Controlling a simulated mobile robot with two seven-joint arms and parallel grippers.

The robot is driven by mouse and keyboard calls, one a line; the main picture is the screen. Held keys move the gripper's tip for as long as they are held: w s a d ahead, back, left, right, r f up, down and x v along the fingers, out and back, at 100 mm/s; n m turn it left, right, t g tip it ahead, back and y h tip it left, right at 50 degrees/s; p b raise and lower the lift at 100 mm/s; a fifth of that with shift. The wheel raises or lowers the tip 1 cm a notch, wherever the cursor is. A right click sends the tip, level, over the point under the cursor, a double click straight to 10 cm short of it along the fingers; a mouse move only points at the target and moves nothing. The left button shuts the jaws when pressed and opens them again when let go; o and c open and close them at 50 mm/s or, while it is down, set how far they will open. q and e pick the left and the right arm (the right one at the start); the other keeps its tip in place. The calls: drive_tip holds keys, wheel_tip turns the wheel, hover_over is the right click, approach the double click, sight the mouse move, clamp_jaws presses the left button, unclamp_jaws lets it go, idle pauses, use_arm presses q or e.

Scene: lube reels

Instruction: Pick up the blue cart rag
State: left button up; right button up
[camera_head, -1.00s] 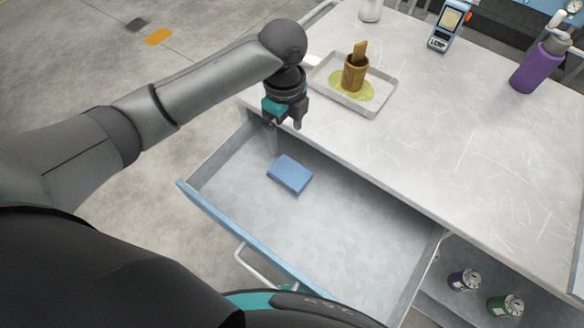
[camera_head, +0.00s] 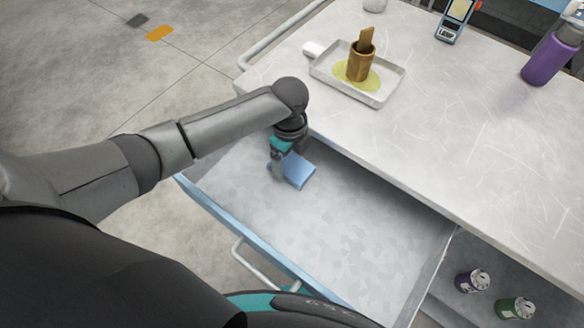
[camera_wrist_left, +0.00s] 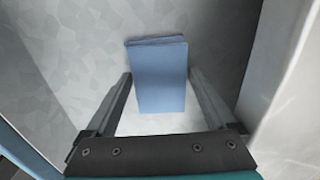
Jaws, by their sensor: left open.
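The blue rag (camera_head: 298,170) is a folded, flat rectangle on the floor of the open drawer (camera_head: 330,235). My left gripper (camera_head: 277,172) is down inside the drawer at the rag's left side and hides part of it. In the left wrist view, the rag (camera_wrist_left: 160,75) lies ahead, with its near end between the two open fingers of the gripper (camera_wrist_left: 160,85). Bare drawer floor shows between the rag and the palm. I cannot tell how high the fingertips are above the floor. My right gripper is not in view.
The cart top (camera_head: 440,130) overhangs the drawer's back. On it stand a tray (camera_head: 388,92) with a wooden cup (camera_head: 361,62) in a yellowish puddle, a handheld meter (camera_head: 455,20) and a purple bottle (camera_head: 548,58). Two cans (camera_head: 472,281) sit on a lower shelf at right. The drawer's right part is empty.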

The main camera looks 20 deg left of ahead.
use_arm(q)
drive_tip(key=shift+f, duration=0.1)
drive_tip(key=shift+c, duration=0.2)
drive_tip(key=c, duration=1)
drive_tip(key=shift+o, duration=0.2)
